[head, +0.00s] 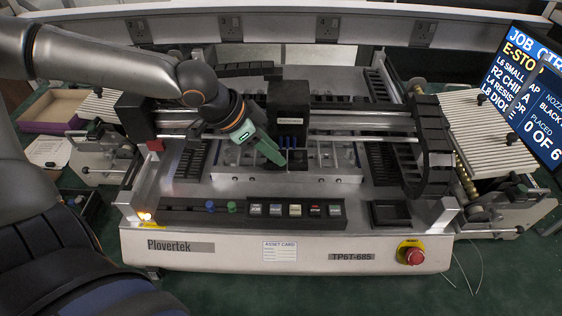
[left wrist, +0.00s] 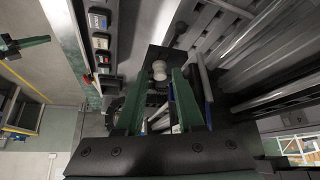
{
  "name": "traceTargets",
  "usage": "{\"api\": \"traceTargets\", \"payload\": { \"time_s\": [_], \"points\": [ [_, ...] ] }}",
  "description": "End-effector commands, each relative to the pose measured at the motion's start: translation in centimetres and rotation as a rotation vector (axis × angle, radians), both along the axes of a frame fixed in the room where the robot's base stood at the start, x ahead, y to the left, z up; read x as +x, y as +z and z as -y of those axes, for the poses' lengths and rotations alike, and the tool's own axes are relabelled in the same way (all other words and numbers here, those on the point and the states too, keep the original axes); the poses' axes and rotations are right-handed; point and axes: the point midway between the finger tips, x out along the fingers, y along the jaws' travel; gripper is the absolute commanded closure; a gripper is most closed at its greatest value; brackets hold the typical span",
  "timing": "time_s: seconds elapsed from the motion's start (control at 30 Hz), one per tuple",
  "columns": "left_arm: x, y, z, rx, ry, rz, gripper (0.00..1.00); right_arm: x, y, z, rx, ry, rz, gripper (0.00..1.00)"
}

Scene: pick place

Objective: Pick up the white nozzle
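The white nozzle (left wrist: 159,72) is a small pale spool shape on a dark surface in the left wrist view. It lies near the fingertips of my left gripper (left wrist: 158,88), in line with the gap between them. The green fingers stand apart with nothing held. In the head view my left gripper (head: 272,153) points down and right, beside the black placement head (head: 291,120) over the machine's middle. I cannot make out the white nozzle in the head view.
A blue nozzle (head: 210,205) and a green nozzle (head: 231,206) sit at the left of the front black strip, beside several buttons. A black square tray (head: 389,214) and a red stop button (head: 412,256) are at front right. The gantry rail (head: 345,121) crosses behind.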

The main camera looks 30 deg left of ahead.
Motion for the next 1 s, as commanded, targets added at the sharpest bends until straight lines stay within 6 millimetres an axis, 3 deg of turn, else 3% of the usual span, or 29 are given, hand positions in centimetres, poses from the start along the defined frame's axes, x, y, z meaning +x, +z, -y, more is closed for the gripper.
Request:
{"api": "traceTargets", "payload": {
  "time_s": [0.37,0.7,1.0],
  "points": [
    [0.09,-0.32,0.15,0.001,0.0,-0.001,0.64,-0.06,-0.51,-0.12,0.003,0.0,-0.002,1.0],
    [0.09,-0.32,0.15,0.001,0.0,-0.001,1.0,-0.14,-0.53,-0.13,0.002,0.0,-0.003,1.0],
    [0.08,-0.32,0.15,0.001,0.0,-0.001,1.0,-0.14,-0.51,-0.13,0.002,0.0,-0.003,1.0]
  ]
}}
